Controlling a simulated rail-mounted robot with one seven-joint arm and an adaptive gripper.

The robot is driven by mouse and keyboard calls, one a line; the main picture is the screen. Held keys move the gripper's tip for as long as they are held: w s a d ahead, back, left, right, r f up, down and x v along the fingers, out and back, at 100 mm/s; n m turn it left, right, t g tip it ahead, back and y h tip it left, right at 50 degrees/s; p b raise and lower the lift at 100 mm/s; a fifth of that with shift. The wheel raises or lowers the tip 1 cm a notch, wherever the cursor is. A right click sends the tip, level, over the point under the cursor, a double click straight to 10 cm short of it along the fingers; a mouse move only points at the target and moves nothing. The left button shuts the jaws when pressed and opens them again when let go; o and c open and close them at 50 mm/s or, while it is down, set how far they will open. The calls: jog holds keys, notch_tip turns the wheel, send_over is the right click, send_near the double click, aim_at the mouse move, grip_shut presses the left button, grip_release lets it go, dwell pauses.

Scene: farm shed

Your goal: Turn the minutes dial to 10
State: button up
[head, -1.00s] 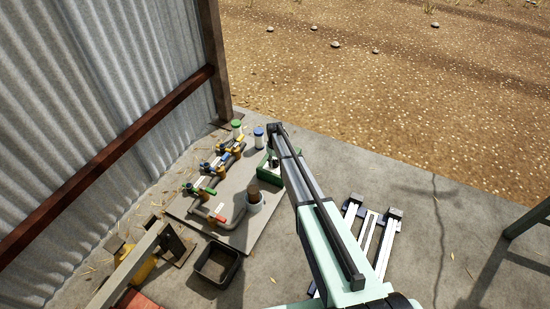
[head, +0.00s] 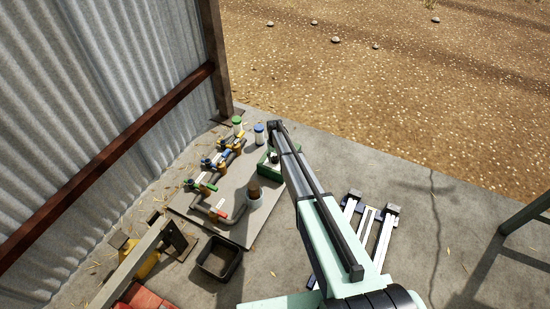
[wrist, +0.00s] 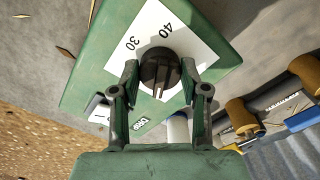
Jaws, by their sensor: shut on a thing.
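The green timer box (head: 264,170) stands on the board at its far right, partly hidden by my arm in the head view. In the wrist view the green box (wrist: 82,78) fills the middle, with a white dial plate (wrist: 155,22) marked 30 and 40 along its upper part. Other numbers are hidden or unreadable. The dark round dial (wrist: 158,66) has a pale pointer line running toward the picture's bottom. My gripper (wrist: 160,76) is shut on the dial, one finger on each side. The head view does not show the fingers clearly.
Pipes with several coloured valves (head: 212,165) run along the board left of the box. A green-lidded jar (head: 237,125), a blue-lidded jar (head: 259,134) and a pot (head: 253,200) stand nearby. A black tray (head: 219,262) lies in front. A corrugated wall (head: 90,110) bounds the left.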

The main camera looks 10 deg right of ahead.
aim_at(275, 157)
jog(key=o, duration=1.1)
jog(key=shift+f, duration=0.1)
jog(key=shift+o, duration=0.2)
notch_tip(275, 157, up, 12)
